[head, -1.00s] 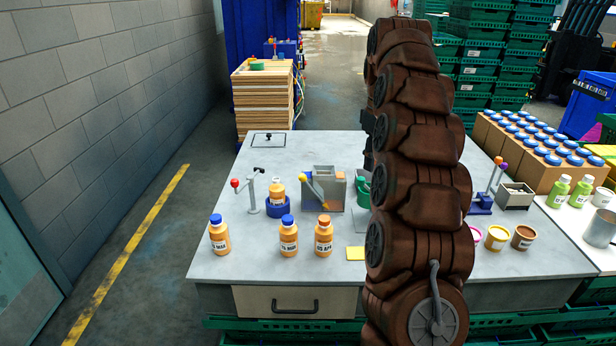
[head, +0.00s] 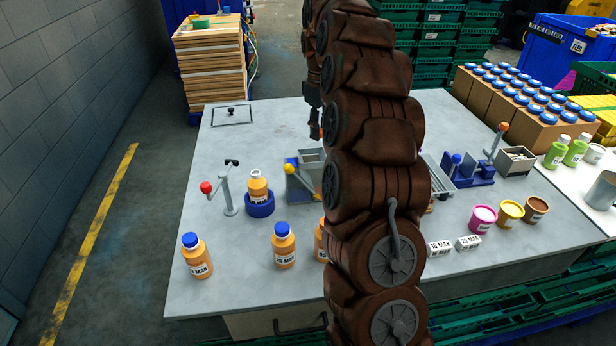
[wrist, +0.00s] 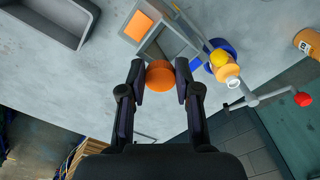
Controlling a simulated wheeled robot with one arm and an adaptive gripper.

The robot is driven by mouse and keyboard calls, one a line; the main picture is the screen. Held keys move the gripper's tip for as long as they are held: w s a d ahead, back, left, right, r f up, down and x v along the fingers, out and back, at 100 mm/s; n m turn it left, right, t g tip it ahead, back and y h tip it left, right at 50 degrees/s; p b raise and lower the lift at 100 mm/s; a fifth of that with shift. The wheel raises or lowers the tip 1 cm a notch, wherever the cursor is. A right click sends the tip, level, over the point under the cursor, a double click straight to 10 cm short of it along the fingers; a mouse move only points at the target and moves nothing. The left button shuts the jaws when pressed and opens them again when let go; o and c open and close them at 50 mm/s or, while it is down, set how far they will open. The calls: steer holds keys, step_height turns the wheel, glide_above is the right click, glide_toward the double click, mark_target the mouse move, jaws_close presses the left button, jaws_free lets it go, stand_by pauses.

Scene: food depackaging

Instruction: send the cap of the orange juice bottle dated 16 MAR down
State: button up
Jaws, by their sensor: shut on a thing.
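My gripper (wrist: 160,78) is shut on a round orange cap (wrist: 160,73) in the wrist view. It holds the cap near the rim of the grey open-topped box (wrist: 178,42). In the head view my gripper (head: 315,128) shows small beyond my arm, above the table behind the grey box (head: 310,158). An orange juice bottle (head: 258,188) stands upright in a blue ring holder (head: 259,208). Its open white neck shows in the wrist view (wrist: 233,83), with no cap on it. Its date is too small to read.
Two blue-capped bottles (head: 197,256) (head: 284,246) stand at the front left; a third bottle (head: 320,240) is partly behind my arm. A stand with a red knob (head: 207,187) is left of the holder. Pink, yellow and brown cups (head: 483,219) and date cards (head: 440,247) are at right.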

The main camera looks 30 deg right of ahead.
step_height(320, 180, down, 6)
steer(key=shift+s+d+r+b, duration=0.1)
steer(key=shift+r+b, duration=0.05)
steer(key=shift+b, duration=0.7)
steer(key=o, duration=0.8)
steer(key=shift+c, duration=0.2)
steer(key=shift+r, duration=3.75)
